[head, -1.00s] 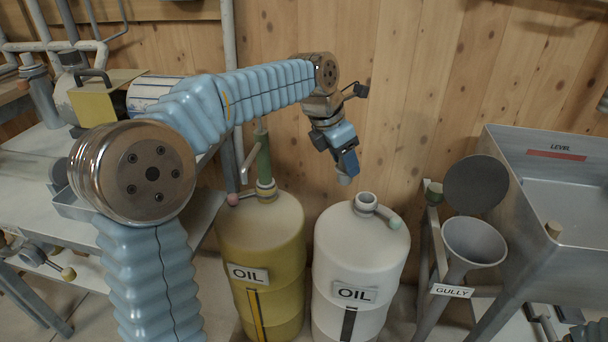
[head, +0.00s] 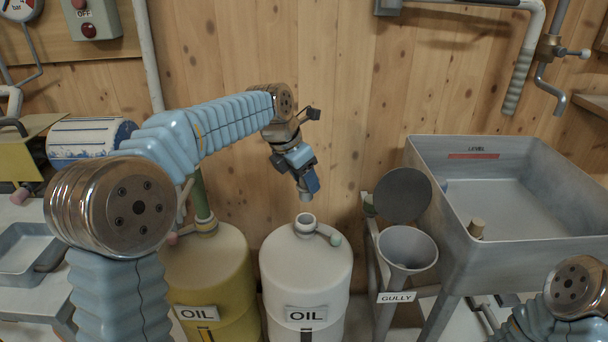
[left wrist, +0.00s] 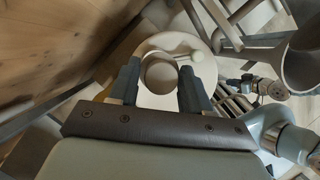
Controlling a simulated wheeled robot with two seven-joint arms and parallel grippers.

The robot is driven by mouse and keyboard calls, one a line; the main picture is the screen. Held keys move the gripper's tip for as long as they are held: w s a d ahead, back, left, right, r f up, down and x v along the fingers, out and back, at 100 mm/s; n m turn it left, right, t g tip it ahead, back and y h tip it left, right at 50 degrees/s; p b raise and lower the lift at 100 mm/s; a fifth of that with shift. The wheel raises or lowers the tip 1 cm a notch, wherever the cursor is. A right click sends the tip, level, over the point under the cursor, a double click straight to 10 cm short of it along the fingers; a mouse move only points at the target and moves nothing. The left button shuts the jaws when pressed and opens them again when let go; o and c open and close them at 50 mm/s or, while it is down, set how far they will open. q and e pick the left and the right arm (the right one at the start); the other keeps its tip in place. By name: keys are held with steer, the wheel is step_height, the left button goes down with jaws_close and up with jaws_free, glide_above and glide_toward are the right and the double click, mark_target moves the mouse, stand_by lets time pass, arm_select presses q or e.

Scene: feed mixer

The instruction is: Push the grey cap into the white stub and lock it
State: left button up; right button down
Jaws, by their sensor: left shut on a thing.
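The white drum (head: 306,267) labelled OIL stands on the floor, with the open white stub (head: 305,219) on its top. My left gripper (head: 306,187) points down, shut on the small grey cap (head: 306,197). The cap hangs just above the stub, roughly in line with it in the head view, with a small gap showing. In the left wrist view the two fingers stand on either side of the round cap (left wrist: 159,73), which hides the stub opening below.
A yellow oil drum (head: 207,270) stands to the left. The gully funnel (head: 408,247), its round dark lid (head: 402,195) and a grey metal tank (head: 520,232) are to the right. The wooden wall is behind.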

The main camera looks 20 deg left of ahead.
mark_target(300, 188)
arm_select(q)
step_height(300, 188, down, 5)
steer(key=b, duration=0.2)
steer(key=shift+b, duration=0.4)
steer(key=shift+f, duration=0.1)
steer(key=shift+p, duration=0.3)
stand_by(0.7)
steer(key=shift+p, duration=0.35)
stand_by(0.4)
